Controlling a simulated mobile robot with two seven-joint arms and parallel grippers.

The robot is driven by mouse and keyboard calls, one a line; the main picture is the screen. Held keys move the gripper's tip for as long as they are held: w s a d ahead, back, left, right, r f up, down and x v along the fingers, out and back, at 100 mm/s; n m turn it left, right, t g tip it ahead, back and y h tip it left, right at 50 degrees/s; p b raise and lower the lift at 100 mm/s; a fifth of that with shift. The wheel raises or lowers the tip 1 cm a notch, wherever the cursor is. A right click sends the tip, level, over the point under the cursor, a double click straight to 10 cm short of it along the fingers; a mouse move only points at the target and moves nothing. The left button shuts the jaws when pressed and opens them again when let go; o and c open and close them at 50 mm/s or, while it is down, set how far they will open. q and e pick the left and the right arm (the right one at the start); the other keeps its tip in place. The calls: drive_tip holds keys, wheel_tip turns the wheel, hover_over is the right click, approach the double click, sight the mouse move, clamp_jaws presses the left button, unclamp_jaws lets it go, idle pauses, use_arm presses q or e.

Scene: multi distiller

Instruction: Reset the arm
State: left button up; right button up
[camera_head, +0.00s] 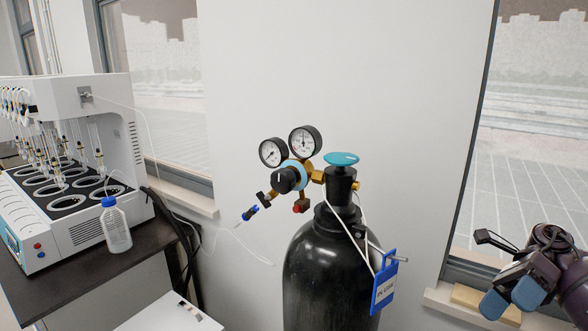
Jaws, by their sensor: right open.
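My right gripper (510,298) is at the lower right of the head view, with dark links and blue-grey fingertips. It is open and holds nothing that I can see. It is in front of the window sill, to the right of the black gas cylinder (325,270) and apart from it. My left gripper is not in the picture.
The cylinder carries a regulator with two gauges (303,141), a teal valve knob (341,159) and a blue tag (384,282). A white multi-position distiller (95,110) and a blue-capped bottle (116,227) stand on a dark bench (75,285) at left.

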drive_tip(key=s+d+f+m+t+y, duration=0.1)
drive_tip(key=s+d+f+m+y, duration=0.1)
drive_tip(key=s+d+f, duration=0.25)
drive_tip(key=w+d+r+m+t, duration=0.2)
drive_tip(key=w+r+m+t, duration=0.3)
drive_tip(key=w+m+t, duration=0.5)
drive_tip(key=w+d+r+m+t, duration=0.2)
drive_tip(key=w+r+m+t, duration=0.3)
drive_tip(key=w+m+t, duration=0.5)
drive_tip(key=w+d+f+m+t+h, duration=0.1)
drive_tip(key=d+f+m+h, duration=0.2)
drive_tip(key=d+m+h, duration=0.6)
drive_tip(key=w+d+f+m+t+h, duration=0.15)
drive_tip(key=d+f+m+h, duration=0.35)
drive_tip(key=m+h, duration=0.5)
drive_tip(key=s+a+f+m+g+y, duration=0.1)
drive_tip(key=s+a+f+y, duration=0.1)
drive_tip(key=s+a+f, duration=0.7)
drive_tip(key=s+a+f+m+g+y, duration=0.15)
drive_tip(key=s+a+f, duration=0.4)
drive_tip(key=f, duration=0.65)
drive_tip(key=s+a+f+m+g, duration=0.1)
drive_tip(key=s+a+f, duration=0.2)
drive_tip(key=s+a, duration=0.5)
drive_tip(key=s+a+f+m+y, duration=0.1)
drive_tip(key=s+a+f, duration=0.3)
drive_tip(key=s+a, duration=0.5)
drive_tip(key=shift+s+m+g, duration=0.4)
drive_tip(key=shift+s+m, duration=0.05)
drive_tip(key=shift+m, duration=0.3)
